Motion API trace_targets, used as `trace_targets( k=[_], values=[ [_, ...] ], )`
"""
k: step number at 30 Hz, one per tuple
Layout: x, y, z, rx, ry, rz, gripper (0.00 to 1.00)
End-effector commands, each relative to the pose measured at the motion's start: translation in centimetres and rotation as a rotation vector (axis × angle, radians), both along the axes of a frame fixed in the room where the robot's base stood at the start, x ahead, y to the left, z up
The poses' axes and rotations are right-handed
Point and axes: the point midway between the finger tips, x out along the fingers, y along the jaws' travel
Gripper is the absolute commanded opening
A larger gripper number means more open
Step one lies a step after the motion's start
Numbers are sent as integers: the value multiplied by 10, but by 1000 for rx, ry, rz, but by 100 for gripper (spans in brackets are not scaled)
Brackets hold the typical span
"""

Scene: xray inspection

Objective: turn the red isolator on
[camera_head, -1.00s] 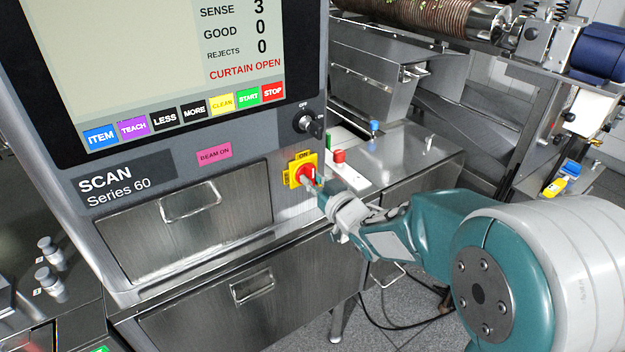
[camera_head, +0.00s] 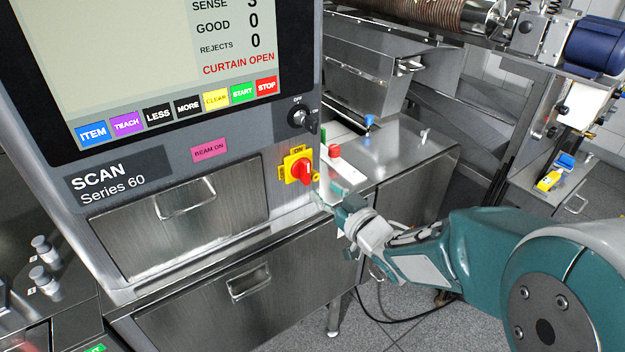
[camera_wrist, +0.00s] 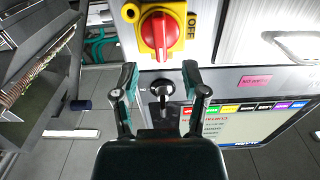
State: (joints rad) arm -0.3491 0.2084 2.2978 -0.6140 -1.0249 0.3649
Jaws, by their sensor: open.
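The red isolator (camera_head: 304,171) is a red rotary handle on a yellow plate (camera_head: 290,166), low on the right of the console front. Its ON label is at the top and OFF at the left. The handle stands about upright, in line with ON. In the wrist view the isolator (camera_wrist: 160,32) appears inverted, its handle vertical in the picture and OFF to the right. My gripper (camera_head: 328,197) is just below and right of the isolator, apart from it. In the wrist view my gripper (camera_wrist: 161,80) is open with nothing held; both fingers show.
A black rotary switch (camera_head: 300,118) sits above the isolator; in the wrist view it shows between my fingers. A pink BEAM ON label (camera_head: 209,150) is to the left. A red button (camera_head: 334,151) and a blue knob (camera_head: 369,122) stand to the right. A drawer (camera_head: 180,215) is at left.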

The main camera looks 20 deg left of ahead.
Motion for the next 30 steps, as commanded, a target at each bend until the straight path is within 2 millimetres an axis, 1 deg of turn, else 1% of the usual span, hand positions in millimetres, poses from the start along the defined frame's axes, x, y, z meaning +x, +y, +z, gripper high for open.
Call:
trace_targets(
  k=[1, 4, 6, 10, 25, 28, 30],
  values=[
    [-7, -9, 0, 0, 0, -3, 57],
    [-17, -22, 0, -1, 1, -3, 57],
    [-23, -28, -1, -2, 1, -2, 57],
    [-29, -34, -1, -1, 2, -1, 57],
    [-30, -35, -1, -5, 3, -5, 57],
    [-26, -45, 3, -36, 7, -51, 57],
    [-20, -61, 8, -79, 21, -121, 57]
  ],
)
